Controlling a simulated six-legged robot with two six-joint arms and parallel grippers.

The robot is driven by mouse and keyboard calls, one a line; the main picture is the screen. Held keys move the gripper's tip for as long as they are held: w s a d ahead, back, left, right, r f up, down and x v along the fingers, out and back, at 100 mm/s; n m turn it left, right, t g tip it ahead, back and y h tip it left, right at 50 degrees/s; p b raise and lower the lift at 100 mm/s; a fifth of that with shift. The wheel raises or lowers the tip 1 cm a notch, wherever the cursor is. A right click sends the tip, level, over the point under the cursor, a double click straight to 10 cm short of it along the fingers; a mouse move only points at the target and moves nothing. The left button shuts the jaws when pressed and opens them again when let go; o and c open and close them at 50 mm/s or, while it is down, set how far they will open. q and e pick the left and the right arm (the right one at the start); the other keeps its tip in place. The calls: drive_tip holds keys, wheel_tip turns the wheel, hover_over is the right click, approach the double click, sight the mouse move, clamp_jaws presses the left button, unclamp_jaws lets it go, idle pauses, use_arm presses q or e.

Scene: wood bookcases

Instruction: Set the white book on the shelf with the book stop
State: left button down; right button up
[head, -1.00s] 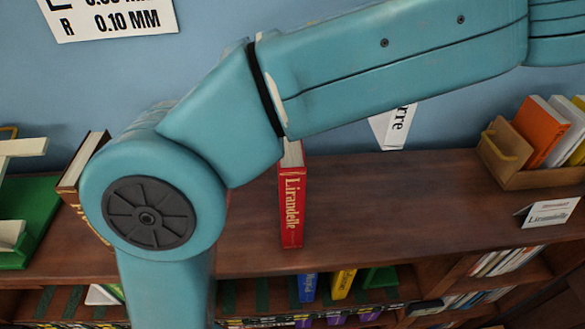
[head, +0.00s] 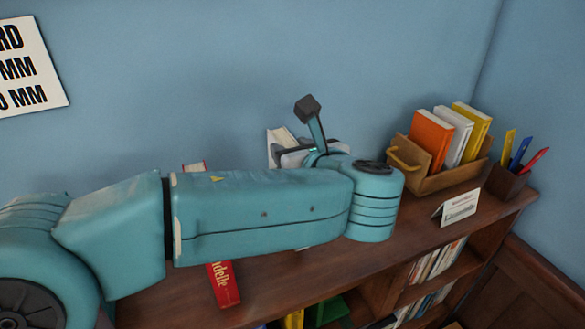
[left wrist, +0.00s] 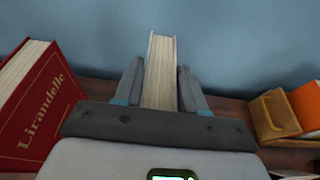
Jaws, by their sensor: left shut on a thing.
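The white book (head: 279,146) shows only in part in the head view, behind my left forearm. In the left wrist view, the book (left wrist: 160,70) is upright between the two fingers, with its pale page edges facing the camera. My left gripper (left wrist: 158,82) is shut on it; in the head view the gripper (head: 300,152) is largely hidden by the arm. I cannot tell whether the book touches the bookcase top (head: 265,275). I cannot make out a book stop. My right gripper is not in view.
A red book (head: 222,285) stands left of the white book; it also shows in the left wrist view (left wrist: 45,105). A wooden box (head: 450,178) of books, a small card (head: 459,208) and a pen holder (head: 507,182) are to the right. Filled shelves lie below.

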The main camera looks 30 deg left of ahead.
use_arm(q)
wheel_tip(320, 180, down, 4)
drive_tip(key=shift+d+r, duration=0.15)
drive_tip(key=shift+r, duration=0.05)
drive_tip(key=shift+f, duration=0.1)
drive_tip(key=c, duration=0.6)
unclamp_jaws()
drive_tip(key=shift+c, duration=0.2)
